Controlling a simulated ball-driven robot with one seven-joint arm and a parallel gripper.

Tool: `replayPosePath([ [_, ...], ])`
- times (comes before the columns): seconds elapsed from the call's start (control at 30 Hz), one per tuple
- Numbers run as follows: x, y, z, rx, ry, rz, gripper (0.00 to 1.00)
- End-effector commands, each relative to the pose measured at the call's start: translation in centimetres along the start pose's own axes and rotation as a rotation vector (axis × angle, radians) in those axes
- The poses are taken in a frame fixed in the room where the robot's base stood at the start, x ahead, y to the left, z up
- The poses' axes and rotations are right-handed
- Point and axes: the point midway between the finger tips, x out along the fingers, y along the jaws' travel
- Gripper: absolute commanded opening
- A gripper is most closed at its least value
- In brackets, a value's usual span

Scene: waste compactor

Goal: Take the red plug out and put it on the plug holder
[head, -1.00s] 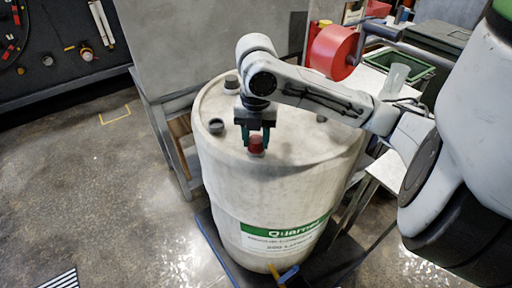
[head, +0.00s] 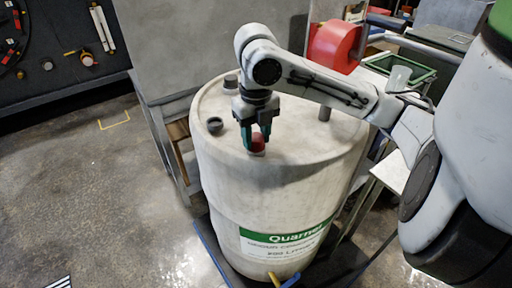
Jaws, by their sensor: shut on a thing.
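The red plug (head: 259,145) is on the top of the large white drum (head: 235,185), near its front edge. My gripper (head: 257,143) points down from above, with its teal fingers shut on the plug. The fingers hide part of the plug, and I cannot tell whether it is still seated or slightly lifted. I cannot make out for certain which thing is the plug holder.
A dark grey cap (head: 215,125) and another cap (head: 231,81) stand on the drum's left side. A red reel (head: 335,46) is behind. Open floor (head: 90,200) lies to the left.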

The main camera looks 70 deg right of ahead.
Motion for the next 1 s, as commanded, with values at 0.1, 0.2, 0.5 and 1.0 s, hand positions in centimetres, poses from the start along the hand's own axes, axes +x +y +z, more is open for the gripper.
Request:
replayPosePath([
  [0.1, 0.13, -0.01, -0.04, -0.054, 0.002, -0.001, 0.03],
  [0.2, 0.04, -0.01, -0.05, -0.061, 0.003, -0.001, 0.03],
  [0.5, 0.30, -0.01, -0.03, -0.124, 0.002, -0.001, 0.03],
  [1.0, 0.02, 0.02, -0.06, -0.512, 0.003, 0.000, 0.03],
])
